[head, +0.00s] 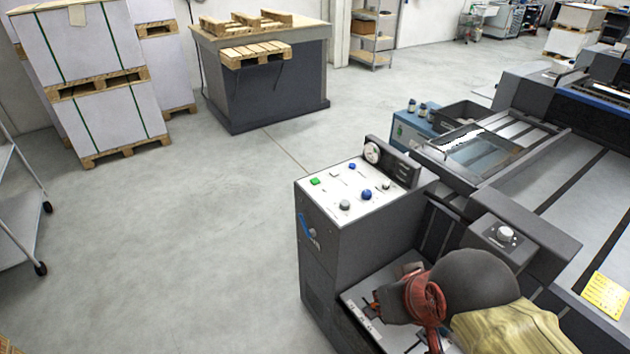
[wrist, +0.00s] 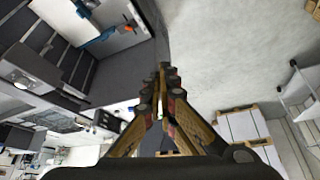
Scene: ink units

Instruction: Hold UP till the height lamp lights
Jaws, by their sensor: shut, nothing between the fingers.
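A grey control cabinet (head: 345,250) stands in the middle of the head view. Its white top panel (head: 333,196) carries a green button (head: 315,181), blue and grey knobs and a gauge. A lower light panel (head: 352,303) shows small controls, partly hidden by my arm. Labels are too small to read, so I cannot tell which control is UP or which is the height lamp. My gripper (head: 372,306) is over this lower panel; whether it touches is unclear. In the wrist view my gripper (wrist: 162,70) has its fingers together and empty.
A large grey machine (head: 560,200) fills the right, with a yellow note (head: 605,295) on it. Stacked white boxes on pallets (head: 95,85) and a dark block with pallets (head: 265,85) stand behind. Open floor (head: 190,250) lies left of the cabinet.

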